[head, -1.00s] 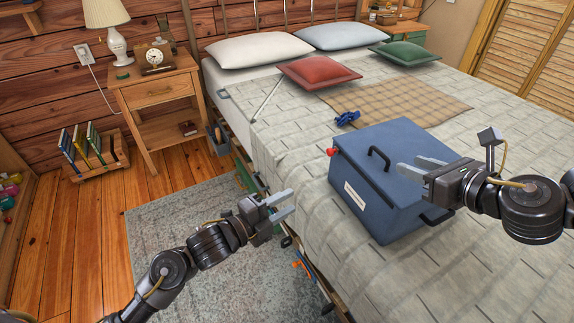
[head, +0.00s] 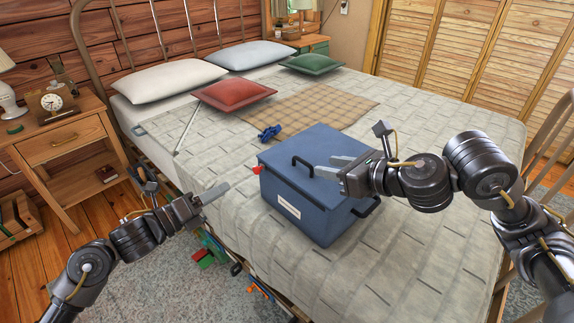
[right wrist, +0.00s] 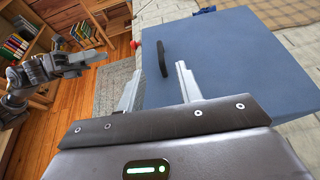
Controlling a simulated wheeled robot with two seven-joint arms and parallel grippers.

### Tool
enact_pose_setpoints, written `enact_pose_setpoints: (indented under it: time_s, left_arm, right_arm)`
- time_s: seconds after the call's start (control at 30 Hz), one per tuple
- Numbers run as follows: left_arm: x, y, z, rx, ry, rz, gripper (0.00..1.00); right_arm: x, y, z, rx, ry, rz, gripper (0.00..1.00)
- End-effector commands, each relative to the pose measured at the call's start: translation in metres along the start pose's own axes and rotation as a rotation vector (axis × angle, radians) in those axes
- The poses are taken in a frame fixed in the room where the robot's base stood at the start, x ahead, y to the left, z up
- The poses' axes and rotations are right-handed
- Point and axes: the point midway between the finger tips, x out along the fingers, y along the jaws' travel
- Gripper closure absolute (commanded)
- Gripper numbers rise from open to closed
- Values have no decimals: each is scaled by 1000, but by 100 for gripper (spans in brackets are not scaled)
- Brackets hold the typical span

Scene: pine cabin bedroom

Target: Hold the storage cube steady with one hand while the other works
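The storage cube (head: 318,222) is a blue lidded box with a white label, standing upright on the bed. A black handle (head: 301,165) is on its lid and another is on its right side. A small red piece (head: 257,169) sits at the lid's left corner. My right gripper (head: 333,168) is open and empty above the lid, close to the top handle. In the right wrist view the handle (right wrist: 162,58) shows just beyond the parted fingers. My left gripper (head: 215,192) is left of the cube, clear of it; its fingers overlap in the head view but look parted in the right wrist view.
A small blue object (head: 269,132) lies on the bed (head: 420,240) behind the cube. Pillows (head: 235,94) and a checked blanket (head: 315,110) are further back. A nightstand (head: 65,150) stands left. Colored items (head: 211,250) show beside the bed's lower edge.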

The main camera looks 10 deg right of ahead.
Motion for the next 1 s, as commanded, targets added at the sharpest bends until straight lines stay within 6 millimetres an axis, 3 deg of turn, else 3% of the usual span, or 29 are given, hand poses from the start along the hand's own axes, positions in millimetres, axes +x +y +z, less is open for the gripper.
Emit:
enact_pose_setpoints:
  time_s: [0.3,0.5,0.97,1.0]
  left_arm:
    - [0,0,0,-1,0,0,64]
    - [0,0,0,-2,0,0,64]
    - [0,0,0,-2,-1,0,64]
    - [0,0,0,-2,0,0,64]
  right_arm:
    - [57,1,-1,6,2,1,65]
    - [83,0,-1,2,1,0,65]
    - [95,0,-1,-1,1,-2,65]
    - [95,0,-1,-1,1,-2,68]
